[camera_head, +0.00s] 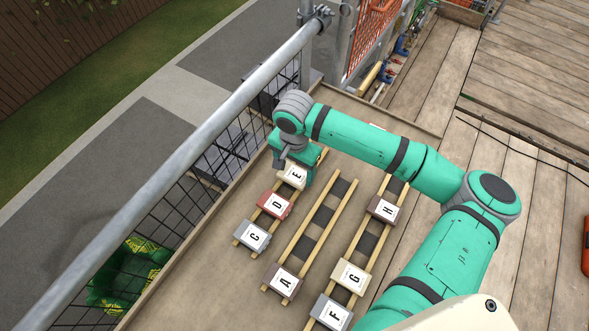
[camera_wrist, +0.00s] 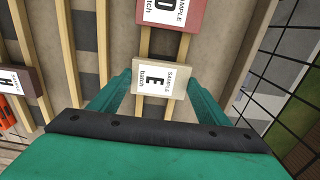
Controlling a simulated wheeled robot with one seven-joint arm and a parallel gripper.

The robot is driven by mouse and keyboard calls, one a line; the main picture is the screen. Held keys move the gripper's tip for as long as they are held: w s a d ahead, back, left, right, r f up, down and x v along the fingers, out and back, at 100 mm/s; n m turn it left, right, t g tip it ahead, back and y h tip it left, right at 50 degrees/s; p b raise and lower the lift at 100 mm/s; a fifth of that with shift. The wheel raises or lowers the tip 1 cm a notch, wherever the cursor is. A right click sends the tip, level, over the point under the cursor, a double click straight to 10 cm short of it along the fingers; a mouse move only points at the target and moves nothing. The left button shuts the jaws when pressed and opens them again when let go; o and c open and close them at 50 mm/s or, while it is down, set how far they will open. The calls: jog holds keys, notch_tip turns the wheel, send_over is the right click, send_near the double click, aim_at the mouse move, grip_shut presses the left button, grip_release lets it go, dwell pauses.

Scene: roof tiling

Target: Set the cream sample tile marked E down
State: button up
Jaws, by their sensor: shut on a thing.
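The cream tile marked E (camera_head: 293,176) is between the fingers of my gripper (camera_head: 298,169), at the far end of the left pair of wooden battens (camera_head: 266,218). In the wrist view the cream tile (camera_wrist: 152,80) lies flat across the battens' line, label up, with a green finger at each side. My gripper is shut on it. It is level with the battens or just above them; I cannot tell whether it touches. The red tile marked D (camera_head: 274,205) is beside it, a small gap apart.
Grey tile C (camera_head: 254,236) lies nearer on the same battens. Tile A (camera_head: 284,280) is on the middle pair; tiles H (camera_head: 384,209), G (camera_head: 350,277) and F (camera_head: 331,313) are on the right pair. A metal guard rail (camera_head: 190,150) with mesh runs along the left.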

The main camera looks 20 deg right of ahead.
aim_at(294, 174)
jog(key=shift+f, duration=0.45)
jog(key=o, duration=1.2)
jog(key=shift+c, duration=0.2)
notch_tip(294, 174, up, 13)
jog(key=shift+f, duration=0.1)
